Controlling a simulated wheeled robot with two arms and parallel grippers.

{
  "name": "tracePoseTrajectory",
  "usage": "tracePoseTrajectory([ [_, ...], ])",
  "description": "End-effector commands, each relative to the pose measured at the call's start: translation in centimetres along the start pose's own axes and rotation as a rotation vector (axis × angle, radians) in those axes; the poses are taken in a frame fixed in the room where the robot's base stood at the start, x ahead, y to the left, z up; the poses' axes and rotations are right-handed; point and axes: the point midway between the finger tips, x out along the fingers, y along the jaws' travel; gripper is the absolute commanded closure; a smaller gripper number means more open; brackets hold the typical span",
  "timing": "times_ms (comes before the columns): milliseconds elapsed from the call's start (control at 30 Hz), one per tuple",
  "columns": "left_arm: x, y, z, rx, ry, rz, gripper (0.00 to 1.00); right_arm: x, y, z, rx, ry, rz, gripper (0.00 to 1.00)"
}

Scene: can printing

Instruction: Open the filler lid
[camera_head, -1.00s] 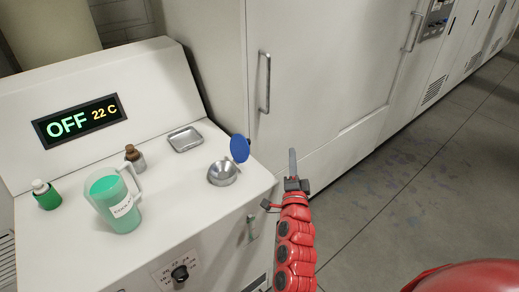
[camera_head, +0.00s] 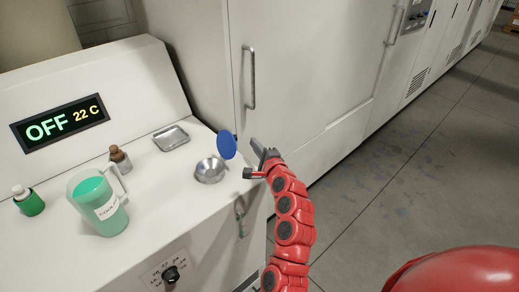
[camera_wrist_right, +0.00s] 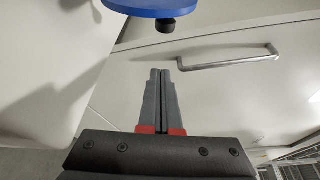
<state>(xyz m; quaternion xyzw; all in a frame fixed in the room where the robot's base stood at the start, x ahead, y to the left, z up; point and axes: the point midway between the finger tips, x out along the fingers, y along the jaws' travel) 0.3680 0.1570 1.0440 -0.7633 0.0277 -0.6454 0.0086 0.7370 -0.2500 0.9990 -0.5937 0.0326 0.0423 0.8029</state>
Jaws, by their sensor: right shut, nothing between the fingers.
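The blue filler lid (camera_head: 227,145) stands tilted up at the back right of the metal filler funnel (camera_head: 210,170), whose bowl is uncovered. The lid's edge also shows at the top of the right wrist view (camera_wrist_right: 165,8), with a dark knob under it. My right gripper (camera_head: 257,148) is just to the right of the lid, with a small gap that I cannot judge exactly. In the right wrist view its two fingers (camera_wrist_right: 160,78) are together with nothing between them. My left gripper is not in view.
A jug of green liquid (camera_head: 100,203), a green bottle (camera_head: 30,203), a brown bottle (camera_head: 120,160) and a metal tray (camera_head: 171,138) stand on the white machine top. The display (camera_head: 60,122) reads OFF 22 C. A cabinet with a handle (camera_head: 249,78) stands behind.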

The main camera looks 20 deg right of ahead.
Motion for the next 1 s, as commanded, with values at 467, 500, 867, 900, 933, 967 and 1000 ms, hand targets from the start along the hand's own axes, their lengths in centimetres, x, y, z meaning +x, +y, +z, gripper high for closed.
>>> tracePoseTrajectory([
  [467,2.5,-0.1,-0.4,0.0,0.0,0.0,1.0,2.8,-0.2,2.6,0.0,0.001,0.0,1.0],
  [500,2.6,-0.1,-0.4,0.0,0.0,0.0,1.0,2.7,-0.2,2.9,0.0,0.001,0.0,1.0],
  [867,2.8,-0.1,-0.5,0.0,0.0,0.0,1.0,2.4,0.0,3.7,-0.001,0.002,-0.001,1.0],
  [900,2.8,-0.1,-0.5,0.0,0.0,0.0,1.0,2.4,0.1,3.7,-0.001,0.002,-0.001,1.0],
  [933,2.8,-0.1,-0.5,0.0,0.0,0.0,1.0,2.4,0.0,3.7,-0.001,0.002,-0.001,1.0],
  [967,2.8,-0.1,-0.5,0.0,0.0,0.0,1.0,2.4,0.0,3.7,-0.001,0.002,-0.001,1.0],
  [1000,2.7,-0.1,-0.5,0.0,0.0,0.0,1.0,2.4,0.1,3.7,-0.005,0.002,-0.003,1.0],
])
